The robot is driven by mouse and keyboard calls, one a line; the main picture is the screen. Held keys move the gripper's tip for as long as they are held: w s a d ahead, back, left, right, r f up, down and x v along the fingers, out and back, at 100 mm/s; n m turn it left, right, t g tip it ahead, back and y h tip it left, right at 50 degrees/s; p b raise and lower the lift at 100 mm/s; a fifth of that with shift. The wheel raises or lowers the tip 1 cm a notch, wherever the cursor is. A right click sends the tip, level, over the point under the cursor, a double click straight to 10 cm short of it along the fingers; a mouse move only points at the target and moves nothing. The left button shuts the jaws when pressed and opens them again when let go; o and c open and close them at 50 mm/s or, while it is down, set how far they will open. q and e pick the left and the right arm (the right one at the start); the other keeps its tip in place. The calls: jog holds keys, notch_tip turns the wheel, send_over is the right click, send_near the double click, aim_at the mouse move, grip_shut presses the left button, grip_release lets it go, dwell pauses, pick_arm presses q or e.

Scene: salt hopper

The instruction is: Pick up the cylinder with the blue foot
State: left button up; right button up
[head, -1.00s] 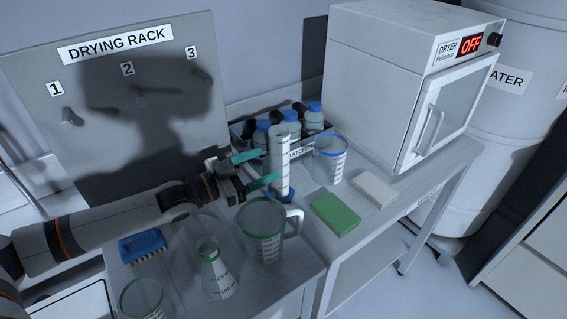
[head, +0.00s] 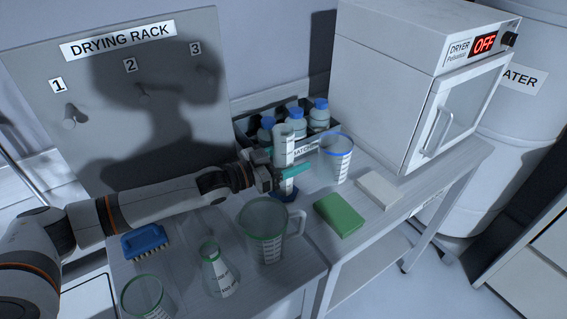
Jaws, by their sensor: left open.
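The clear graduated cylinder (head: 284,145) stands upright on the bench, its blue foot (head: 284,197) showing below my gripper. My left gripper (head: 292,168) is at the cylinder's middle height, its arm coming in from the left. One teal finger crosses in front of the cylinder and hides part of its body. The other finger is mostly hidden, so I cannot tell from this view whether the cylinder is fully between the fingers. The jaws are open. My right gripper is not in view.
A rack of blue-capped bottles (head: 294,117) stands just behind the cylinder. A blue-rimmed beaker (head: 336,160) is to its right, and a green-rimmed jug (head: 264,232) in front. A green block (head: 339,214), white block (head: 379,190), flask (head: 219,273) and blue brush (head: 144,241) lie nearby.

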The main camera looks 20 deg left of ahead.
pick_arm(q)
jog(key=c, duration=1.1)
